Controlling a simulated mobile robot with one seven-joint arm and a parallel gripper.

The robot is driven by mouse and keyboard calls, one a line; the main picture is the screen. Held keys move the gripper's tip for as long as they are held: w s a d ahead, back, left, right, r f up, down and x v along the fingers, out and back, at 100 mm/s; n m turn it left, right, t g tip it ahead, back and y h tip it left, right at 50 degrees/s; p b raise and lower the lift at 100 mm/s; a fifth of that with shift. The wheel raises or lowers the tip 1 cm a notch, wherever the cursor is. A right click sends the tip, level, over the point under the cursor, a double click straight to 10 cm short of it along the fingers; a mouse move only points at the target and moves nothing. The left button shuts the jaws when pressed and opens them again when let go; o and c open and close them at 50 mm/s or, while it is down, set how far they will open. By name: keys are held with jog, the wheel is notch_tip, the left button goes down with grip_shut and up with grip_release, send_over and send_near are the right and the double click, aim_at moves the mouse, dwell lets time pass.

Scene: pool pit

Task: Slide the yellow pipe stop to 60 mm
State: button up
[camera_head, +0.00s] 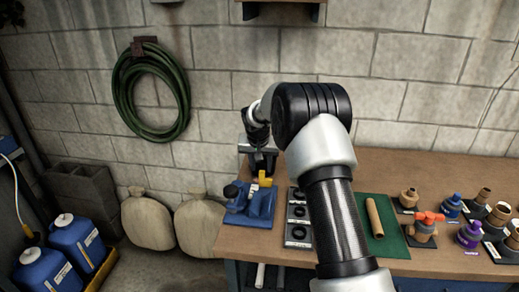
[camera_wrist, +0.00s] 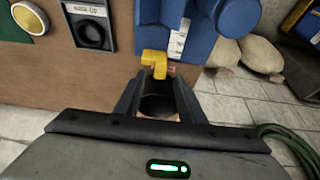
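The yellow pipe stop (camera_head: 265,182) sits on a blue fixture (camera_head: 261,208) at the left end of the workbench. In the wrist view the yellow stop (camera_wrist: 156,62) is an angled block just beyond my fingertips, beside a pale ruler scale (camera_wrist: 178,42) on the blue fixture (camera_wrist: 204,50). The scale's numbers are too small to read. In the head view my gripper (camera_head: 261,160) is behind the stop, partly hidden.
A black-and-grey panel (camera_head: 298,218) stands right of the fixture. A green mat (camera_head: 391,240) with a tan pipe (camera_head: 375,218) and several fittings lie farther right. The cinder-block wall is close behind. Sacks (camera_head: 148,221) stand on the floor at left.

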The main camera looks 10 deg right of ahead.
jog(key=v, duration=1.4)
jog(key=shift+s, duration=0.1)
jog(key=s+d+r+n+p, duration=0.1)
jog(key=s+r+p, duration=0.1)
jog(key=s+r, duration=0.7)
jog(key=s+r+n+p, duration=0.1)
jog(key=s+r+p, duration=0.1)
jog(key=s+r, duration=0.65)
jog(key=s+f+p, duration=0.1)
jog(key=s, duration=1)
jog(key=s+f+n+t+y+p, duration=0.1)
jog(key=s+f, duration=0.1)
jog(key=s, duration=1)
jog(key=shift+f+n, duration=0.3)
jog(key=shift+f, duration=0.05)
